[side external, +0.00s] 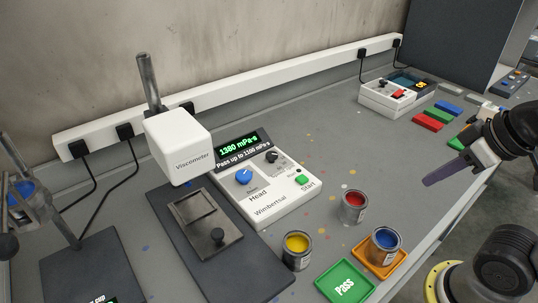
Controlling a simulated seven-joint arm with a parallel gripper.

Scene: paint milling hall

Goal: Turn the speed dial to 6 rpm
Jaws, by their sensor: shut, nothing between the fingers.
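The viscometer's white control box (290,202) stands in the middle of the bench. A small black knob (271,157) sits on its upper right; it looks like the speed dial, but its markings are too small to read. A larger blue knob (243,177) sits to its left above the word "Head". A green button (301,180) marked "Start" is at the right. The display (240,147) reads 1380 mPa·s above "Pass up to 1160 mPa·s". My gripper (429,183) is shut and empty, above the bench's right edge, well right of the box and touching nothing.
A yellow can (297,251) and green Pass mat (337,293) are in front. The white viscometer head (179,147) rises left of the box.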

